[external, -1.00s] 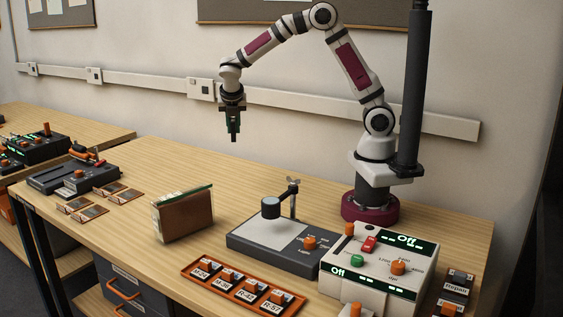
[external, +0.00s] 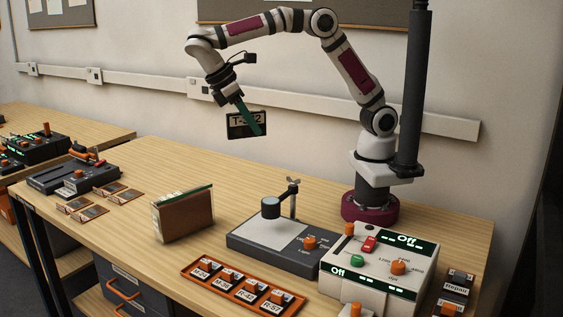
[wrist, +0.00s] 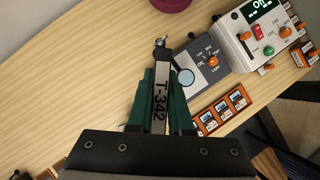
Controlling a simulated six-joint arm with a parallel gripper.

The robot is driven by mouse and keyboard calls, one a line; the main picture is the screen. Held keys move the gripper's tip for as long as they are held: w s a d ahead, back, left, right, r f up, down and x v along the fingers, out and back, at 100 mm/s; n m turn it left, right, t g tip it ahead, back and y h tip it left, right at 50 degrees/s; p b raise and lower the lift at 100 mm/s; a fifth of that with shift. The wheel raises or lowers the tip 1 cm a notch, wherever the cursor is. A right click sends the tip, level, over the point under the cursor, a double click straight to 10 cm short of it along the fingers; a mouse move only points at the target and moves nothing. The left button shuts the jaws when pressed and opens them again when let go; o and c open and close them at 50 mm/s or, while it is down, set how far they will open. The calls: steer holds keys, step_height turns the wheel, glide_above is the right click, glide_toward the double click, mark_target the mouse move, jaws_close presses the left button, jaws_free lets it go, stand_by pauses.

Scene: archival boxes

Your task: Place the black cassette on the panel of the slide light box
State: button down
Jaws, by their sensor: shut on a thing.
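The black cassette (external: 233,131) has a white label reading T-342. My gripper (external: 252,117) has green fingers shut on it and holds it tilted in the air, well above the table. In the wrist view the cassette (wrist: 160,97) sits edge-on between the two green fingers of my gripper (wrist: 161,84). The slide light box (external: 245,253) lies flat on the table, below and to the right of my gripper. Its pale panel (external: 277,243) looks bare. The light box (wrist: 215,70) is partly hidden behind the cassette and right finger in the wrist view.
A round-headed loupe on a stand (external: 270,207) overhangs the panel's back. An orange tray (external: 190,275) of labelled cassettes lies in front. A white control box (external: 375,262) adjoins on the right. A brown file box (external: 183,217) stands left. Table behind these is clear.

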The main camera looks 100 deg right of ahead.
mark_target(298, 230)
steer(key=s+a+f+n+t+h, duration=0.25)
steer(key=s+a+f+n, duration=0.55)
steer(key=f, duration=0.4)
steer(key=shift+g+h, duration=0.35)
steer(key=shift+h, duration=0.1)
steer(key=f, duration=0.3)
steer(key=a+f, duration=0.1)
steer(key=f, duration=0.6)
steer(key=shift+s+a+f, duration=0.1)
steer(key=shift+a+f, duration=0.05)
steer(key=shift+a, duration=0.25)
steer(key=shift+f, duration=0.1)
steer(key=shift+f, duration=0.1)
steer(key=c, duration=1.1)
jaws_free()
steer(key=shift+c, duration=0.2)
